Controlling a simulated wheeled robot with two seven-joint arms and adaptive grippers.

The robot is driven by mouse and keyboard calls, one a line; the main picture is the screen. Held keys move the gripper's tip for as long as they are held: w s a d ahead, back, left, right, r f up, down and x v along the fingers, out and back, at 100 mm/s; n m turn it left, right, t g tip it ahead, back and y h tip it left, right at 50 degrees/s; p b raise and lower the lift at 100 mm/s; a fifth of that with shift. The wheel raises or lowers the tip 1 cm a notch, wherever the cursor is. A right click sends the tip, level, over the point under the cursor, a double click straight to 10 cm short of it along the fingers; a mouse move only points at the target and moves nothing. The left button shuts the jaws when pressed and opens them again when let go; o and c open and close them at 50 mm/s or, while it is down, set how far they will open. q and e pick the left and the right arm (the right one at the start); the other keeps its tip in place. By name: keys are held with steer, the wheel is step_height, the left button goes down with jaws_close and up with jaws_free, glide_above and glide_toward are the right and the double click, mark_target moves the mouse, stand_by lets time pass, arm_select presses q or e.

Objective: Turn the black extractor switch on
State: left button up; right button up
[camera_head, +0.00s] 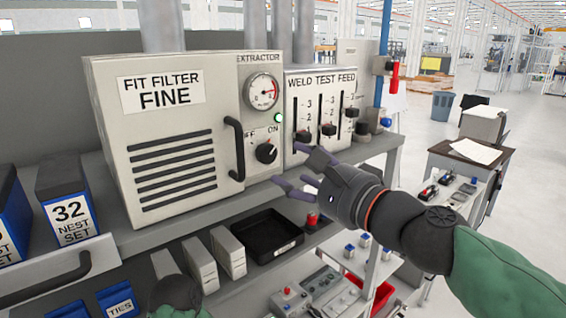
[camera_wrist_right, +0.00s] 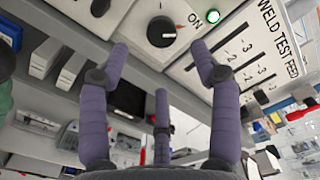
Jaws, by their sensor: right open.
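The black extractor switch (camera_head: 266,153) is a round knob on the grey extractor panel, under the gauge and between the OFF and ON labels. Its white mark appears to point to the ON side. A green lamp (camera_head: 279,118) above it is lit. The switch also shows at the top of the right wrist view (camera_wrist_right: 161,31), ahead of the spread fingers. My right gripper (camera_head: 298,168) has purple fingers and is open and empty. It is to the lower right of the switch, apart from it. My left gripper is not in view.
The filter box (camera_head: 160,130) with a black handle (camera_head: 236,150) stands left of the switch. The weld test feed panel (camera_head: 320,105) with sliders is on the right. A black tray (camera_head: 266,236) and grey boxes are on the shelf below.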

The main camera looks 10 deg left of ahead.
steer(key=v, duration=0.3)
steer(key=shift+f, duration=0.1)
steer(key=w+d+f+g+h+b, duration=0.1)
steer(key=w+f+h+b, duration=0.3)
steer(key=f, duration=1.1)
steer(key=w+d+f+h+b, duration=0.15)
steer(key=w+f, duration=0.45)
steer(key=f, duration=0.8)
steer(key=d+f+n+g+h+b, duration=0.1)
steer(key=d+f+h+b, duration=0.15)
steer(key=f, duration=1.05)
steer(key=d+f+n+g+h+b, duration=0.1)
steer(key=d+f+g+b, duration=0.15)
steer(key=f, duration=1.05)
steer(key=s+d+f+n+g+h+b, duration=0.1)
steer(key=s+d+f+b, duration=0.15)
steer(key=f, duration=0.65)
steer(key=s+d+f+n+g+b, duration=0.1)
steer(key=s+d+f, duration=0.15)
steer(key=f, duration=0.55)
steer(key=s+d+f+n+h+b, duration=0.1)
steer(key=s+d+f+b, duration=0.15)
steer(key=f, duration=0.65)
steer(key=s+d+f+n+g+b, duration=0.1)
steer(key=s+f+n+g+b, duration=0.2)
steer(key=s+f, duration=1.5)
steer(key=f+g+b, duration=0.1)
steer(key=b, duration=0.1)
steer(key=shift+y+b, duration=0.3)
steer(key=shift+y, duration=0.1)
